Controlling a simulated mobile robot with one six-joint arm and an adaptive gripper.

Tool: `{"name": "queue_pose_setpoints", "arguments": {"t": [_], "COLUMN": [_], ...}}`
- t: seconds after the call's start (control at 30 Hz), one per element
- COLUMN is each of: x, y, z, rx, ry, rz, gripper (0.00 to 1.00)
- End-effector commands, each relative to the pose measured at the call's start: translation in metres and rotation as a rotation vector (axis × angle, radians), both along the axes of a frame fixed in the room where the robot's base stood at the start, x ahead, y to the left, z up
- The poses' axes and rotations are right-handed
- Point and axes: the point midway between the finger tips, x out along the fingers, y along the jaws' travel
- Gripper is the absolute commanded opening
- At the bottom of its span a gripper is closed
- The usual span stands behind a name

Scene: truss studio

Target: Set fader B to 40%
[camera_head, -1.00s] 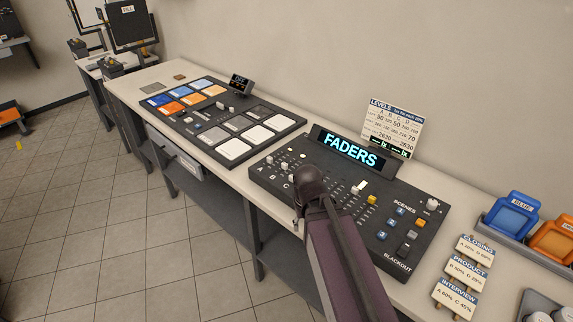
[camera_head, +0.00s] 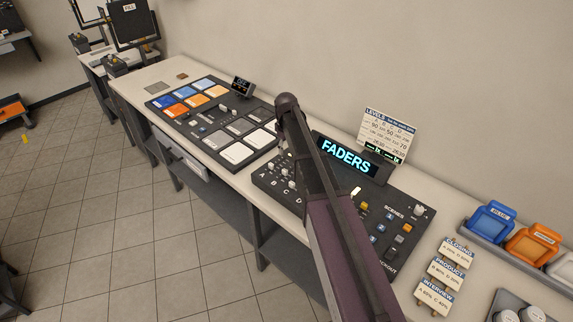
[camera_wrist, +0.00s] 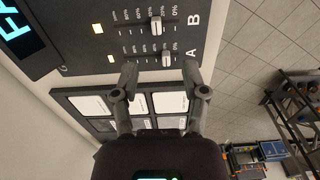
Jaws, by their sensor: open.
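The fader panel (camera_head: 262,172) is a dark board with a lit FADERS display (camera_head: 350,153). In the wrist view, fader B (camera_wrist: 155,27) has a pale cap on a slot with percent marks; the cap stands in the lower half, its exact value too small to read. Fader A (camera_wrist: 166,60) has its cap nearer the 0% end. My gripper (camera_wrist: 162,70) is open and empty, its fingertips apart on either side of fader A's line, with fader B beyond them.
A switcher with colored and white pads (camera_head: 215,122) stands left of the panel. A levels card (camera_head: 385,133) stands behind it. Right are small cue signs (camera_head: 447,272) and a tray with blue (camera_head: 491,220) and orange (camera_head: 530,243) frames. Scene buttons (camera_head: 380,228) lie on the panel's right.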

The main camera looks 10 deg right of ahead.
Motion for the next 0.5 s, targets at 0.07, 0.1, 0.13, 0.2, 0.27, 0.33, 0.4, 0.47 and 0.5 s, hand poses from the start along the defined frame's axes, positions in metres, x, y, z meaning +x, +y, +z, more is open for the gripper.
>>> {"name": "queue_pose_setpoints", "arguments": {"t": [0.07, 0.1, 0.13, 0.2, 0.27, 0.33, 0.4, 0.47, 0.5], "x": [0.0102, 0.0118, 0.0124, 0.0126, 0.0122, 0.0119, 0.0118, 0.0117, 0.0117], "y": [-0.0003, -0.0004, -0.0004, -0.0005, -0.0007, -0.0008, -0.0009, -0.0009, -0.0011], "z": [0.0057, 0.0060, 0.0061, 0.0057, 0.0053, 0.0051, 0.0051, 0.0050, 0.0048], "rx": [0.000, 0.000, 0.000, 0.000, 0.000, 0.000, 0.000, 0.000, 0.000], "ry": [0.000, 0.000, 0.000, 0.000, 0.000, 0.000, 0.000, 0.000, 0.000], "rz": [0.017, 0.023, 0.025, 0.029, 0.029, 0.028, 0.027, 0.027, 0.027], "gripper": [0.57, 0.57, 0.57, 0.57, 0.57, 0.57, 0.57, 0.57, 0.57]}}
